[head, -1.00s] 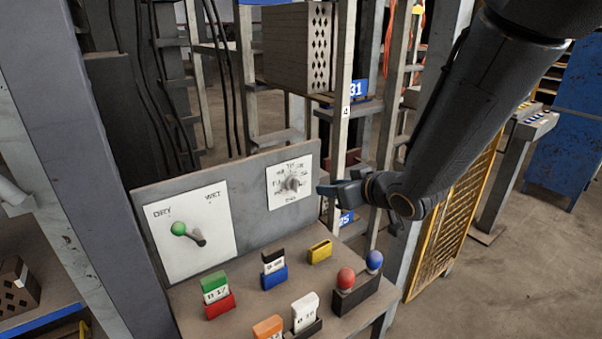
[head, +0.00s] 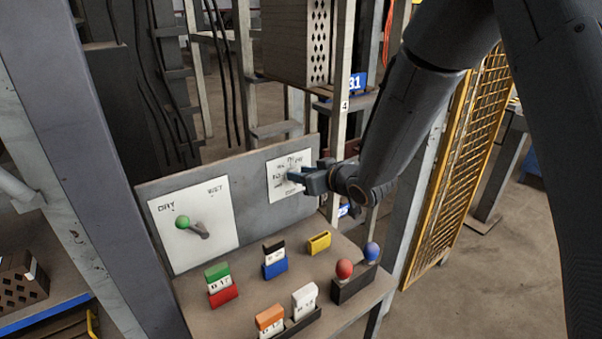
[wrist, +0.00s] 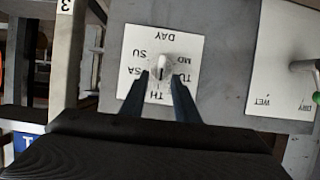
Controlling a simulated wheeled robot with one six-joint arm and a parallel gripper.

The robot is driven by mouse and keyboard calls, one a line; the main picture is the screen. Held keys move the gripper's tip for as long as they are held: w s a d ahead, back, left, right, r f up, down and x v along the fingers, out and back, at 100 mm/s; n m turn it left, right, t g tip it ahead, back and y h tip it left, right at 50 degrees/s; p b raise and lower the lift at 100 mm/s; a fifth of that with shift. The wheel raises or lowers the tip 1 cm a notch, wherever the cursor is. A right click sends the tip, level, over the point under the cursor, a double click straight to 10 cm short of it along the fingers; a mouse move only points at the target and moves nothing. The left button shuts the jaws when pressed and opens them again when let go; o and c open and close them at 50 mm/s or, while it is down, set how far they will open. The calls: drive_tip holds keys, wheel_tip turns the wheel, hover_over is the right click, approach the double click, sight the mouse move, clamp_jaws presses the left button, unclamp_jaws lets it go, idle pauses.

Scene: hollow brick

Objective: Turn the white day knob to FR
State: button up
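The white day knob (wrist: 163,65) sits in the middle of a white dial plate (wrist: 133,40) lettered with days, upside down in the wrist view. A dark mark on the knob seems to point towards TH. SU, SA, TH, TU and a partly legible MO show; FR is not visible, perhaps behind the left finger. My gripper (wrist: 162,75) has one finger on each side of the knob, with what look like small gaps, so it seems open around it. In the head view my gripper (head: 291,176) reaches the dial plate (head: 277,191) from the right and hides the knob.
A DRY/WET plate (head: 190,251) with a green-tipped lever (head: 184,223) is left of the dial on the same grey panel. Coloured blocks and a box with a red ball (head: 344,268) and a blue ball stand on the shelf below. A post (head: 340,125) rises close behind the panel.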

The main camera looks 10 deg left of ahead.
clamp_jaws()
drive_tip(key=shift+w+d, duration=0.1)
drive_tip(key=shift+w+d+f+m+g+y+p, duration=0.15)
drive_tip(key=shift+m+g+y+p, duration=0.3)
drive_tip(key=shift+m, duration=0.45)
drive_tip(key=shift+w+d+f+m+g+y+p, duration=0.15)
drive_tip(key=shift+w+m+g+y+p, duration=0.3)
drive_tip(key=shift+m, duration=0.45)
drive_tip(key=shift+w+d+m+g+y+p, duration=0.1)
drive_tip(key=shift+d+m+g+y+p, duration=0.3)
drive_tip(key=shift+m, duration=0.5)
drive_tip(key=shift+a, duration=0.15)
unclamp_jaws()
